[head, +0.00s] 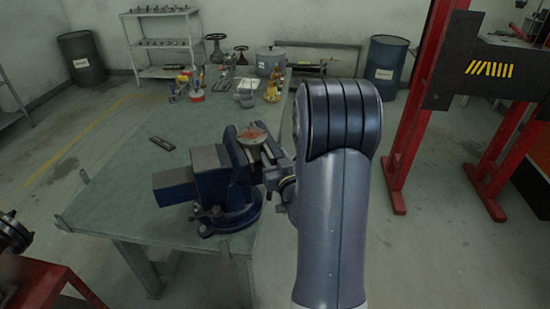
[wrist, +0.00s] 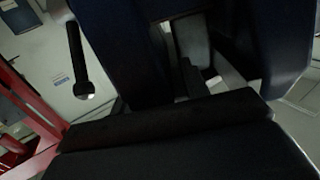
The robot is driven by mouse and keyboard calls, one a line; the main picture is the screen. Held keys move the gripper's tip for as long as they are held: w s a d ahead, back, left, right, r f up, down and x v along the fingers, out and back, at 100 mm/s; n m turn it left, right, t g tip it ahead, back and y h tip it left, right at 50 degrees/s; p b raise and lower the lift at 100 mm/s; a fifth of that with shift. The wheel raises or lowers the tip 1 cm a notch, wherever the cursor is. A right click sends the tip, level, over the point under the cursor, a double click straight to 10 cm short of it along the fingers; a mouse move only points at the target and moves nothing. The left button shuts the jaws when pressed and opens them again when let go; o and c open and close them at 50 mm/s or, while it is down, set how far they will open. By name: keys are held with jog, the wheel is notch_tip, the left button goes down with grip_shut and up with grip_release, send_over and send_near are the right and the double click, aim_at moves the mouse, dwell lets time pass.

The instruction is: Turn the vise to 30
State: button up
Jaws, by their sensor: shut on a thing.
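The blue vise (head: 238,178) with grey jaws is mounted at the right edge of the workbench. My gripper (head: 268,172) is at the right side of the vise, partly hidden by the vise and by my arm. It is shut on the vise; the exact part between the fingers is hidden. In the wrist view, dark blue vise body (wrist: 125,45) fills much of the picture, close to the camera. A black bar with a round knob (wrist: 80,65) shows at left. I cannot read any angle mark on the vise.
The green-grey workbench (head: 125,185) has a small dark flat part (head: 161,143) left of the vise. Bottles, cans and a grey pot (head: 270,62) stand at its far end. A red press frame (head: 412,110) stands on the right. Floor between bench and press is clear.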

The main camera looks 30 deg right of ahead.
jog(key=shift+w+d+f+y+b, duration=0.15)
jog(key=shift+w+y+b, duration=0.15)
jog(key=shift+b, duration=0.4)
jog(key=shift+w+d+n, duration=0.1)
jog(key=shift+n, duration=0.2)
jog(key=o, duration=1.4)
jog(key=s+a+b, duration=0.1)
jog(key=s+b, duration=0.1)
jog(key=s, duration=0.8)
jog(key=shift+s+b, duration=0.3)
jog(key=shift+s, duration=0.1)
